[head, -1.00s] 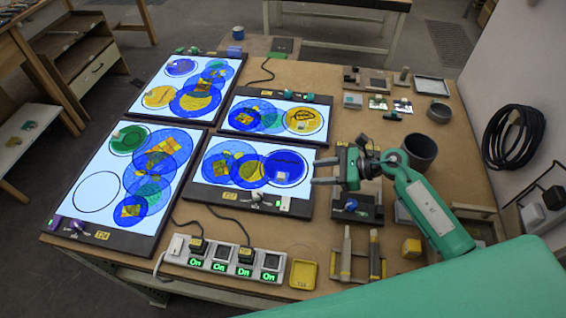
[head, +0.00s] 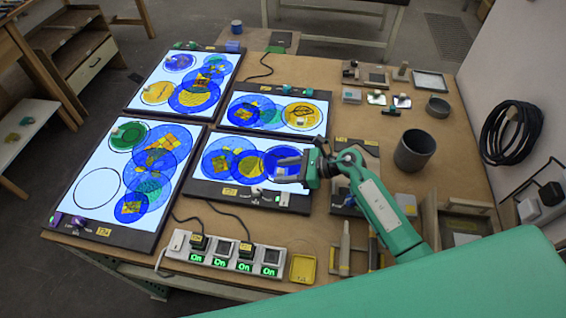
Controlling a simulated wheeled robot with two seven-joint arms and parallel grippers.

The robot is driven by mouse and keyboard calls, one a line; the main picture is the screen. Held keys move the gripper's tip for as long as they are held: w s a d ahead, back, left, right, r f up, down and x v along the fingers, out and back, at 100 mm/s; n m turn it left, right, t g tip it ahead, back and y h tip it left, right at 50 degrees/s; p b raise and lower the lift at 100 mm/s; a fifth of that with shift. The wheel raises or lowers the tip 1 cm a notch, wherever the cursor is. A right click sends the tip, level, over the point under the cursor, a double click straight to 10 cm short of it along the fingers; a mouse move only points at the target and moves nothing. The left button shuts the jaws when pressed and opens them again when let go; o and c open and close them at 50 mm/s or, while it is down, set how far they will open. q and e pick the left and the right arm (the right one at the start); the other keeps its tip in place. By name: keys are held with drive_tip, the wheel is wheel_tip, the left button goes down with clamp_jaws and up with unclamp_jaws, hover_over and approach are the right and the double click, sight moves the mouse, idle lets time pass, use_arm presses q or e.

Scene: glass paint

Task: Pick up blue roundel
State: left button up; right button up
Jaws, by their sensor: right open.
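A dark blue roundel (head: 281,153) lies at the right end of the lower right lit panel (head: 197,188), partly hidden by my right gripper. My right gripper (head: 279,171) is open, with its two fingers pointing left over this roundel. I cannot tell whether the fingers touch it. Beside it on the same panel are a yellow-and-blue roundel (head: 250,167) and a blue patterned one (head: 217,160). More blue roundels overlap on the other lit panels, such as one on the lower left panel (head: 130,208). My left gripper is not in view.
A power strip (head: 222,254) with several green "On" lights and a yellow tray (head: 303,268) sit at the table's front. A grey cup (head: 415,150) stands right of my arm. A black cable coil (head: 512,145) hangs on the right wall.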

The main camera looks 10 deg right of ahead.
clamp_jaws()
drive_tip(key=shift+r, duration=0.1)
